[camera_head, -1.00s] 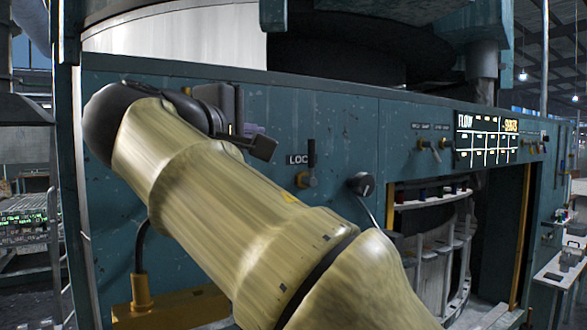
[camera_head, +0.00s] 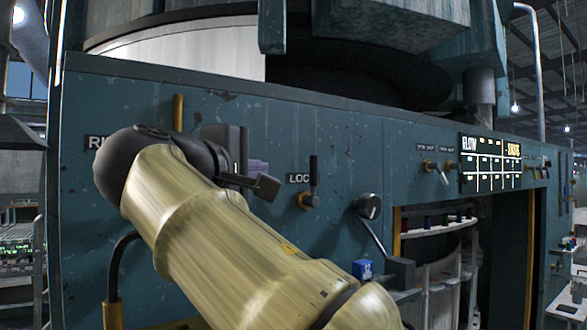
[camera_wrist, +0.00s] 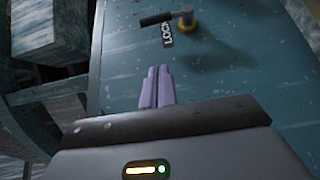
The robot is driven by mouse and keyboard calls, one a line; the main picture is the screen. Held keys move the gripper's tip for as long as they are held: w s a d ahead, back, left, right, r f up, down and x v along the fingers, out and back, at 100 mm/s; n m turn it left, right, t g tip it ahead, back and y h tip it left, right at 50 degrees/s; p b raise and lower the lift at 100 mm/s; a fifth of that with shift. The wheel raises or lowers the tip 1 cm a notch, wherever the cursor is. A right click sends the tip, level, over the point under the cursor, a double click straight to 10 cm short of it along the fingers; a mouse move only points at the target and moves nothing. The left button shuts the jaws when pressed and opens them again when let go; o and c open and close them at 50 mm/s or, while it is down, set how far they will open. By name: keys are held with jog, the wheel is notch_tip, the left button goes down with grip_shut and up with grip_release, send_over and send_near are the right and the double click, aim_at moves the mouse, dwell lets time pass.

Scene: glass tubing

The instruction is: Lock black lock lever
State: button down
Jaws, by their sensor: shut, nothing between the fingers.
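The black lock lever (camera_head: 314,172) stands upright on a brass base on the teal panel, beside a label whose visible letters read "LOC". In the wrist view the lever (camera_wrist: 157,19) lies sideways at the top, above the fingers, with its brass base (camera_wrist: 187,22) to the right. My gripper (camera_head: 261,168) is left of the lever in the head view, partly hidden by my arm. Its pale purple fingers (camera_wrist: 157,86) are pressed together and empty in the wrist view. They point toward the label, with a visible gap to the lever.
A black knob (camera_head: 368,206) with a rod sits right of the lever, with a blue block (camera_head: 363,270) below it. A lit display (camera_head: 489,165) and small switches are farther right. An opening with shelves (camera_head: 438,230) lies below.

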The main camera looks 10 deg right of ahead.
aim_at(311, 179)
jog(key=p+x, duration=0.1)
jog(key=x, duration=0.2)
jog(key=p+x, duration=0.2)
jog(key=x, duration=0.2)
jog(key=shift+w+d+r, duration=0.15)
jog(key=shift+w+r, duration=0.05)
jog(key=shift+r, duration=0.05)
jog(key=d, duration=0.1)
jog(key=w+d+p, duration=0.1)
jog(key=d+p, duration=0.1)
jog(key=d, duration=0.1)
jog(key=shift+w+d+f, duration=0.1)
jog(key=shift+w+f, duration=0.15)
jog(key=shift+w+r, duration=0.1)
jog(key=shift+r, duration=0.05)
